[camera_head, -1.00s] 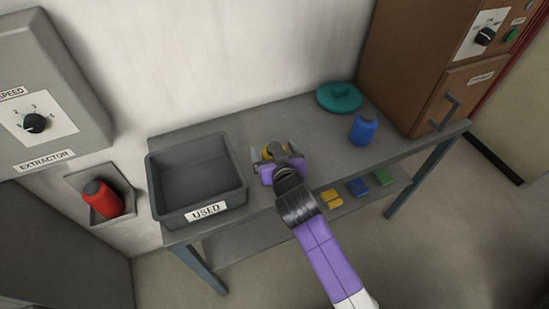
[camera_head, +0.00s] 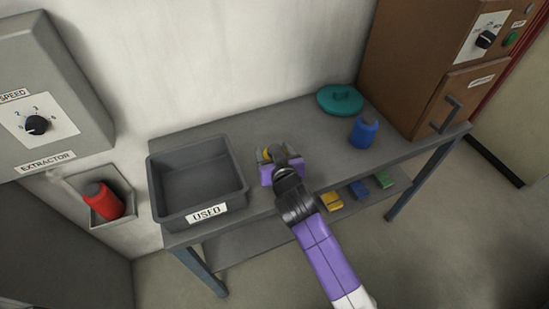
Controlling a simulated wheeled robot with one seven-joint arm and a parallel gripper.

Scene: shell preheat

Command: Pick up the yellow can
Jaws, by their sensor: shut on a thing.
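The yellow can (camera_head: 267,154) is on the grey table, between the grey bin and the blue can. My gripper (camera_head: 272,154) is shut on the can from the near side. I cannot tell whether the can touches the table top.
A grey bin labelled USED (camera_head: 240,192) stands to the left on the table (camera_head: 315,135). A blue can (camera_head: 363,133) and a teal round lid-like thing (camera_head: 340,98) are to the right. A red can (camera_head: 103,199) sits in a wall holder. A brown cabinet (camera_head: 410,75) bounds the right.

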